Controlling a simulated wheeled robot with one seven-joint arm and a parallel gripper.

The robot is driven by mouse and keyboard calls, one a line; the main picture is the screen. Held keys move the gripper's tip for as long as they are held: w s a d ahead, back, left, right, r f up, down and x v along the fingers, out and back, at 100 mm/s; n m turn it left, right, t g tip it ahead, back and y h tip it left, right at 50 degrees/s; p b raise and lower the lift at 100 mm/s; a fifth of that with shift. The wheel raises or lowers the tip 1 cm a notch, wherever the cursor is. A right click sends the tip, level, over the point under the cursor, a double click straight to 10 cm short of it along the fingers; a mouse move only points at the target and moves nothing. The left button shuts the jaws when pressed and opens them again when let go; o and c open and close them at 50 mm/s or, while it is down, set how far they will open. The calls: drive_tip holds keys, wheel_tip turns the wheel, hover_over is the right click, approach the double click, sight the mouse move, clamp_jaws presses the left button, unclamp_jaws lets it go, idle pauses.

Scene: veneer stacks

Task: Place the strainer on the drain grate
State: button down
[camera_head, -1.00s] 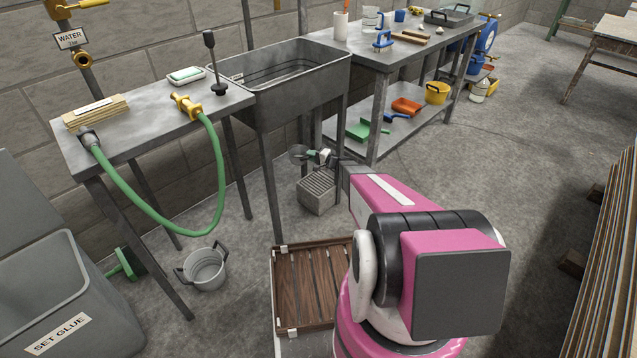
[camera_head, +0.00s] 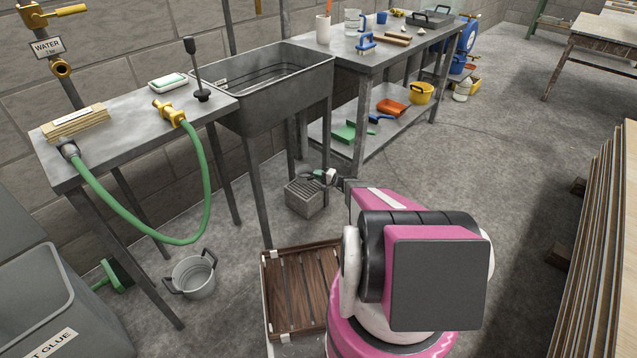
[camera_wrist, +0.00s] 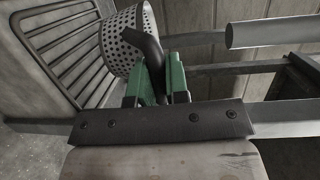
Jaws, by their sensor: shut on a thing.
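The strainer (camera_wrist: 124,45) is a pale metal basket full of small holes, with a dark curved handle (camera_wrist: 150,50). My gripper (camera_wrist: 157,80) has green fingers shut on that handle in the wrist view. The drain grate (camera_wrist: 62,40) is a grey slotted plate at the left, and the strainer overlaps its right part in the picture. In the head view the grate (camera_head: 303,191) tops a grey block on the floor. My gripper (camera_head: 328,177) is at its back right there, and the strainer is small and mostly unclear. I cannot tell if strainer and grate touch.
A deep sink (camera_head: 270,88) on legs stands behind and left of the grate. A slatted wooden tray (camera_head: 300,290) lies in front. A bucket (camera_head: 193,277) is at left. A shelved workbench (camera_head: 365,62) stands behind. Open floor (camera_head: 450,170) lies to the right.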

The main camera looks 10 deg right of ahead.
drive_tip(key=shift+d+f, duration=0.25)
drive_tip(key=shift+f, duration=0.15)
wheel_tip(320, 180, down, 4)
drive_tip(key=shift+r, duration=0.25)
drive_tip(key=c, duration=1.1)
unclamp_jaws()
